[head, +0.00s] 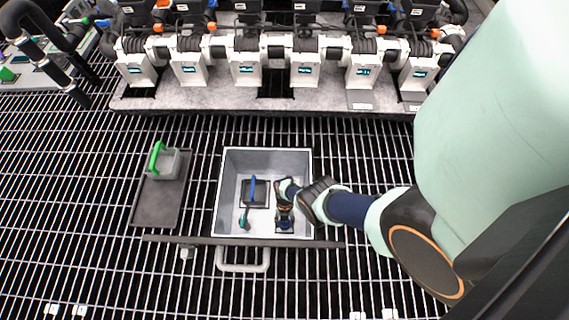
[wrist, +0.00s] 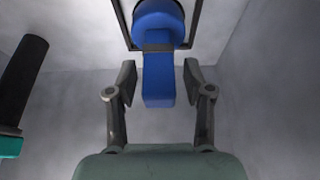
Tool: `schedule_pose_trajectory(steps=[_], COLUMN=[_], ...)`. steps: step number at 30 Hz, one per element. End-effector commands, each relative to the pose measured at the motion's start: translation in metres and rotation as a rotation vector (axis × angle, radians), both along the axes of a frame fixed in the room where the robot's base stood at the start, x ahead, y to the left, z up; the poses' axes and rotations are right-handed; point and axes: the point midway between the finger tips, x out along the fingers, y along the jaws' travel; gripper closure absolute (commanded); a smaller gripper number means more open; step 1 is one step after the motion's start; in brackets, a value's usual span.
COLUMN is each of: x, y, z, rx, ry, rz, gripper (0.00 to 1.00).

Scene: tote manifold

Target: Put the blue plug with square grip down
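The blue plug with square grip (wrist: 158,82) is in the wrist view, with a rectangular block end and a round blue base within a dark square frame. In the wrist view my gripper (wrist: 159,82) has one finger on each side of the grip. A narrow gap shows on both sides, so the fingers look open around it, not closed on it.
In the tote are a dark square piece with a blue handle (head: 253,187) and a teal-and-black tool (head: 244,218). Left of the tote, a grey block with a green handle (head: 165,163) sits on a dark tray (head: 157,205). A manifold (head: 247,65) stands behind.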

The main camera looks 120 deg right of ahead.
Motion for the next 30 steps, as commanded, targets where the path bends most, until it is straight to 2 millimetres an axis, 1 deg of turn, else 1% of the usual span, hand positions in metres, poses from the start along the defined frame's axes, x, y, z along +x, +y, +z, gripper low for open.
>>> schedule_pose_trajectory(steps=[4,7,8,15,19,21,24,30], x=[0.000,-0.001,-0.002,-0.015,-0.021,-0.023,-0.024,-0.025], y=[0.000,-0.003,-0.005,-0.024,-0.032,-0.036,-0.038,-0.039], z=[0.002,0.014,0.020,0.079,0.102,0.109,0.114,0.114], rx=[0.000,-0.001,-0.001,-0.003,-0.001,-0.001,0.000,0.001], ry=[0.000,0.000,0.000,-0.001,0.000,0.000,0.000,-0.001], rz=[0.000,0.000,-0.001,-0.003,-0.001,-0.001,-0.001,0.000], gripper=[0.49,0.49,0.49,0.49,0.49,0.49,0.49,0.49])
